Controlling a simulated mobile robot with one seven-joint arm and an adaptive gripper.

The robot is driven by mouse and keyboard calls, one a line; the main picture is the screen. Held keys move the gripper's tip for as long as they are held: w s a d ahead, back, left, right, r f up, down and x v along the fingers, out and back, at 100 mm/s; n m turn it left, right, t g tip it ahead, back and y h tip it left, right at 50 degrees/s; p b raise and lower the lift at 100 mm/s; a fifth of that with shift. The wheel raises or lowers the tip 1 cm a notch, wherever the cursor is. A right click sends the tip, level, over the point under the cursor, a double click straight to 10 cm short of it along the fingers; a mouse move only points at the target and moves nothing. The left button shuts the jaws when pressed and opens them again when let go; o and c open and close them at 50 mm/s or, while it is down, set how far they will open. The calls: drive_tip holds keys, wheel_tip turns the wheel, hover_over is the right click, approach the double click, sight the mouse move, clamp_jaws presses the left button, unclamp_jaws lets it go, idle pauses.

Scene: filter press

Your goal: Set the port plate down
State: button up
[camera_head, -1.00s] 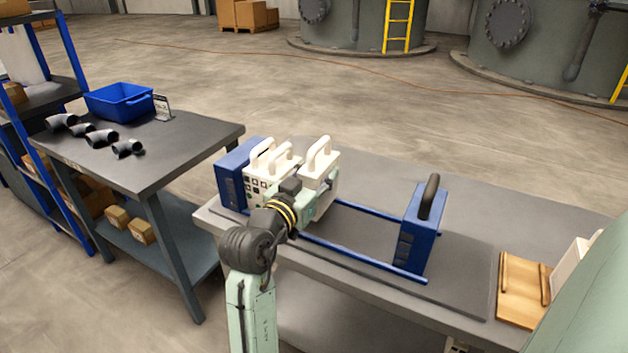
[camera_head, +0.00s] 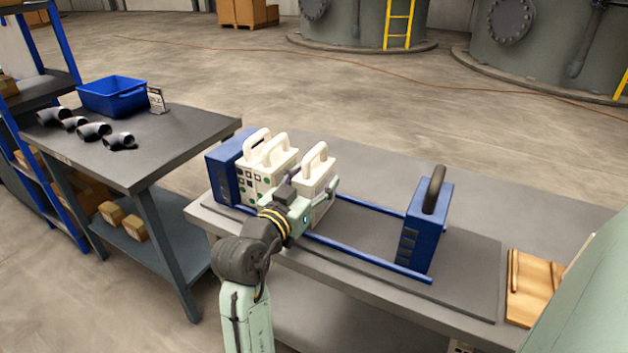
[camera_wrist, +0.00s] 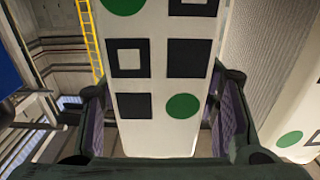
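The port plate (camera_head: 314,188) is a white upright plate with a loop handle on top. It stands at the right end of a row of similar white plates (camera_head: 265,170) in the press. My gripper (camera_head: 309,204) is at its front edge. In the wrist view the plate's edge (camera_wrist: 160,90), with black squares and green dots, lies between the two fingers of my gripper (camera_wrist: 160,115), one close along each side. The fingers appear closed on it, though slim gaps show lower down. The plate's underside and its contact with the rails (camera_head: 350,252) are hidden.
A blue end block (camera_head: 236,165) stands left of the plates and another (camera_head: 430,225) at the right. The rails between are clear. A wooden rack (camera_head: 530,285) lies at the table's right. A side table (camera_head: 180,150) holds a blue bin (camera_head: 112,97) and black elbows (camera_head: 93,131).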

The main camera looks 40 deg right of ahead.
sight(301, 194)
drive_tip(key=shift+r, duration=0.15)
drive_tip(key=b+v, duration=0.2)
drive_tip(key=v, duration=0.7)
drive_tip(key=shift+a+b, duration=0.4)
drive_tip(key=p, duration=0.2)
drive_tip(key=shift+s+a+r+p, duration=0.15)
drive_tip(key=shift+a+r+p, duration=0.05)
drive_tip(key=shift+r+p, duration=0.15)
drive_tip(key=p, duration=0.1)
drive_tip(key=a+p, duration=0.1)
drive_tip(key=p, duration=0.1)
drive_tip(key=shift+s+a+f, duration=0.3)
drive_tip(key=shift+s, duration=0.1)
